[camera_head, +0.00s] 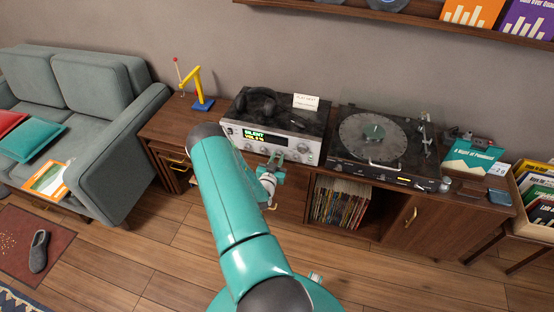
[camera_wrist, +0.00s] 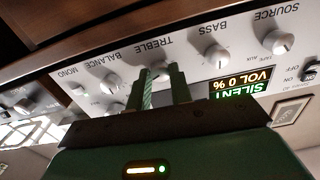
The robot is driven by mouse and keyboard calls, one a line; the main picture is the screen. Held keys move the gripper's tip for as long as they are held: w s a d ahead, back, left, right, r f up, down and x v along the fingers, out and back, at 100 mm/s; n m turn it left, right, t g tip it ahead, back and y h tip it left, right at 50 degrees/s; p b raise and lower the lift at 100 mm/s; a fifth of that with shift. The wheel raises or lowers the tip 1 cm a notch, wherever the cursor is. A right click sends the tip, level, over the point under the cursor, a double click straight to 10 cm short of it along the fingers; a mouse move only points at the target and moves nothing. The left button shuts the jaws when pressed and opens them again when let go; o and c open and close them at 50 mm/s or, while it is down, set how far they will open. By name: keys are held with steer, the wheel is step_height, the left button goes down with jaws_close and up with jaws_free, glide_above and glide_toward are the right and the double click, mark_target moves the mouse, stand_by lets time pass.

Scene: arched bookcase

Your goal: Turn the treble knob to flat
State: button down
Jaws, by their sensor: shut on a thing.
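The silver amplifier (camera_head: 313,150) stands on the wooden cabinet, its front panel facing me. My gripper (camera_head: 274,164) is at the front of the amplifier. In the wrist view its two green fingers are shut on the treble knob (camera_wrist: 160,69), one on each side. The fingers hide part of the knob, and I cannot read its pointer angle. The bass knob (camera_wrist: 215,55) and balance knob (camera_wrist: 112,83) sit on either side, apart from the fingers.
The amplifier's display (camera_wrist: 238,88) reads SILENT, VOL 0 %. Headphones (camera_head: 263,103) and a small card (camera_head: 306,102) are on top of the amplifier.

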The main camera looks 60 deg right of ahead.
steer(key=n, duration=0.7)
steer(key=shift+a, duration=0.1)
steer(key=n, duration=0.6)
stand_by(0.4)
steer(key=c, duration=1.3)
jaws_free()
steer(key=shift+o, duration=0.2)
